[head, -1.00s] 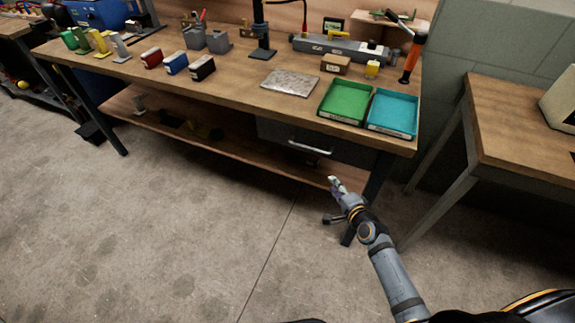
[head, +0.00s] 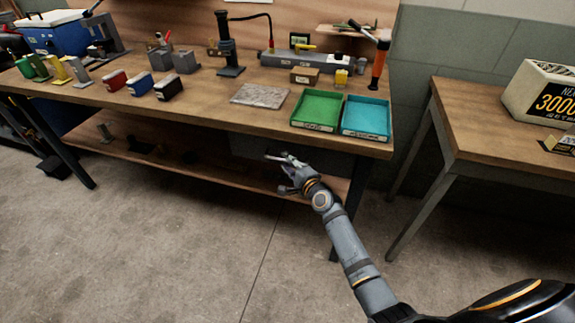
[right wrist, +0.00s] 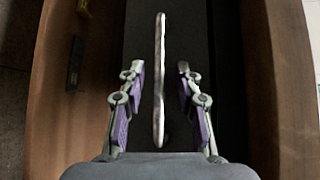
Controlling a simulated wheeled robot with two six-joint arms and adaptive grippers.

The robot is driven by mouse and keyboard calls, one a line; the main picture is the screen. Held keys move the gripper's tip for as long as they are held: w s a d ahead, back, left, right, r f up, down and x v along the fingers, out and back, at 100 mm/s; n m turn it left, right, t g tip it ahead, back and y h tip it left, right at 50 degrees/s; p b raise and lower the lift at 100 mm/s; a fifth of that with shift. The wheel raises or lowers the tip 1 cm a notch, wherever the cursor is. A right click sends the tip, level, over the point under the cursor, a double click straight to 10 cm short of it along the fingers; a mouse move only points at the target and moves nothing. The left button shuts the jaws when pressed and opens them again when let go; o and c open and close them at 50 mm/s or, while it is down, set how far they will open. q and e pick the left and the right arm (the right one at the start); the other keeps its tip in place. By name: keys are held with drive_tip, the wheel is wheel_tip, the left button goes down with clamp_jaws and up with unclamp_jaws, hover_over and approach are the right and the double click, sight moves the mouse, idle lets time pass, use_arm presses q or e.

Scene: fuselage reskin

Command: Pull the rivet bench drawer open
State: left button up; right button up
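The rivet bench drawer (head: 243,147) hangs under the right part of the workbench top, a dark front that looks shut. Its pale bar handle (head: 273,157) is partly hidden by my right gripper (head: 290,165). In the right wrist view the handle (right wrist: 160,80) runs lengthwise between the two fingers of my right gripper (right wrist: 161,80). The fingers are spread, with a gap on each side of the bar, so they do not grip it. The drawer front (right wrist: 200,40) shows dark behind the handle. My left gripper is not in view.
The workbench top (head: 210,98) holds a green tray (head: 316,110) and a teal tray (head: 366,117) above the drawer. A lower shelf (head: 200,165) runs beneath. A second table (head: 500,135) stands right. Open floor lies in front.

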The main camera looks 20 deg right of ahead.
drive_tip(key=shift+w, duration=0.1)
clamp_jaws()
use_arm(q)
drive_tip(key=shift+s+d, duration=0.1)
use_arm(e)
drive_tip(key=shift+f, duration=0.1)
idle(0.3)
